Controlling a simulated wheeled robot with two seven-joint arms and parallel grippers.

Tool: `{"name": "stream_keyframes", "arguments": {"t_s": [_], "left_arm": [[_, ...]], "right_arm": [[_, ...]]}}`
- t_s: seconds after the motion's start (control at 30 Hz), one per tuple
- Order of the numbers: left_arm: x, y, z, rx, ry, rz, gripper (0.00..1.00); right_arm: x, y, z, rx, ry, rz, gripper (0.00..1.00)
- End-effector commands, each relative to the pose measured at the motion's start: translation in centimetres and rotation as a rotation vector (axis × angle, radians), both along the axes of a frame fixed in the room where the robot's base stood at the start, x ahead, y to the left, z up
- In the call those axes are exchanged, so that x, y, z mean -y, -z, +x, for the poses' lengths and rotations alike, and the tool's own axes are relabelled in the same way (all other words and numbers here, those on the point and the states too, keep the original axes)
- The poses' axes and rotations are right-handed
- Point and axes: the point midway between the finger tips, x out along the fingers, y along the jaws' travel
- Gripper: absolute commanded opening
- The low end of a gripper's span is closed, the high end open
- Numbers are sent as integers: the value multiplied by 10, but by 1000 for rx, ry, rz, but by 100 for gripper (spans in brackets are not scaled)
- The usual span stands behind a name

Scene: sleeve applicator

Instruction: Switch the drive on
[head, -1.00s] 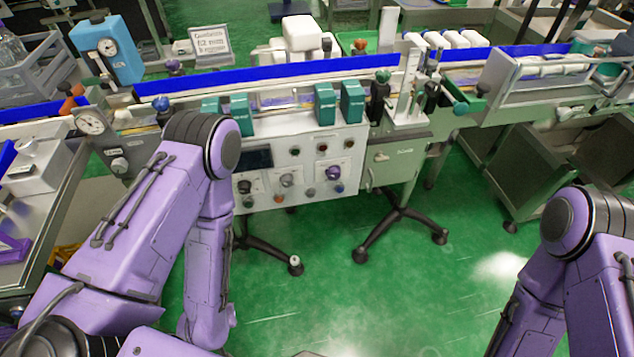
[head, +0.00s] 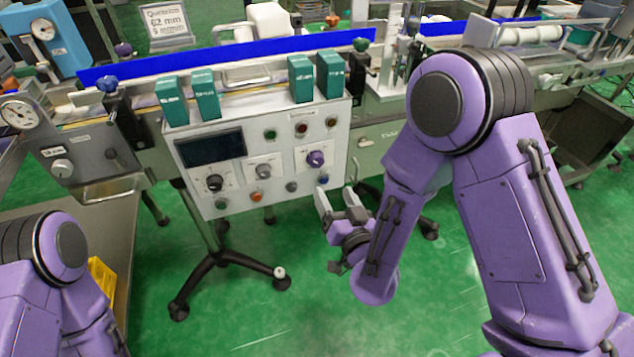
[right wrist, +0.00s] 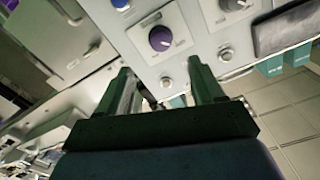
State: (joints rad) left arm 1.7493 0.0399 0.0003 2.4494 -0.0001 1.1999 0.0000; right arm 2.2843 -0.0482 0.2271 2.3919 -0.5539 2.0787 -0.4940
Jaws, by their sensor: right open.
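The control panel (head: 237,160) is a pale box on the front of the machine. It has a dark display (head: 210,148), a black knob (head: 214,183), a grey knob (head: 264,171) and a purple knob (head: 316,159), with small buttons above and below. The panel's lettering is too small to read. My right gripper (head: 337,200) is open and empty, just below the panel's lower right corner. In the right wrist view the purple knob (right wrist: 160,38) lies beyond the two spread fingers (right wrist: 165,82), apart from them. My left gripper is out of view.
Teal cartons (head: 205,94) stand on the conveyor above the panel. A dial gauge (head: 18,113) is at the left. A black-footed stand (head: 226,258) rests on the green floor. A grey cabinet (head: 375,140) adjoins the panel on the right. The floor before the panel is clear.

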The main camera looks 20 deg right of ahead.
Motion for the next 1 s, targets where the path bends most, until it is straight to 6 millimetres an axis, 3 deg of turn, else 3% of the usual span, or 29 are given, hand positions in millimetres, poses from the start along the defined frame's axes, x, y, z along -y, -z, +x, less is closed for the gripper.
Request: {"name": "stream_keyframes", "arguments": {"t_s": [0.13, 0.43, 0.6, 0.83, 0.87, 1.0], "left_arm": [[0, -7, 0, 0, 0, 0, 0], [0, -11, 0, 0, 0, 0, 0], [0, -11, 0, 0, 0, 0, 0], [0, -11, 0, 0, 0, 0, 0], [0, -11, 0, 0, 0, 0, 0], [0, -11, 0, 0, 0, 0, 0]], "right_arm": [[-1, -8, 25, 14, 3, 5, 67], [-3, -5, 88, 9, 2, 3, 67], [-4, -5, 102, 6, 0, 2, 67], [-4, -4, 103, 6, 0, 3, 67], [-4, -4, 103, 6, 0, 3, 60], [-4, -4, 103, 6, 0, 3, 15]]}}
